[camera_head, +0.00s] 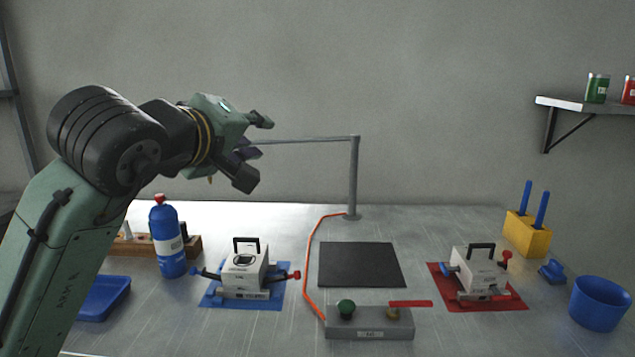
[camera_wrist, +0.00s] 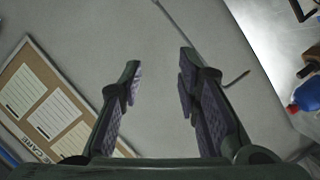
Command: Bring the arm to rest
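My gripper (camera_head: 262,150) is raised above the left side of the table, pointing right, with nothing in it. In the wrist view its two fingers (camera_wrist: 160,85) stand apart with a clear gap, and only grey wall shows between them. In the head view the gripper is well above the blue bottle (camera_head: 170,240) and the left white mould block (camera_head: 245,268) and touches neither. A grey post with a thin horizontal arm (camera_head: 310,140) stands behind the table's middle; the arm's left end shows close to my fingers, and I cannot tell whether they touch.
A dark mat (camera_head: 362,265), a control box (camera_head: 370,325), a right mould block on a red mat (camera_head: 437,272), a yellow holder (camera_head: 527,235), a blue cup (camera_head: 598,303) and a blue tray (camera_head: 104,298) occupy the table. A wall shelf (camera_head: 580,103) is at right.

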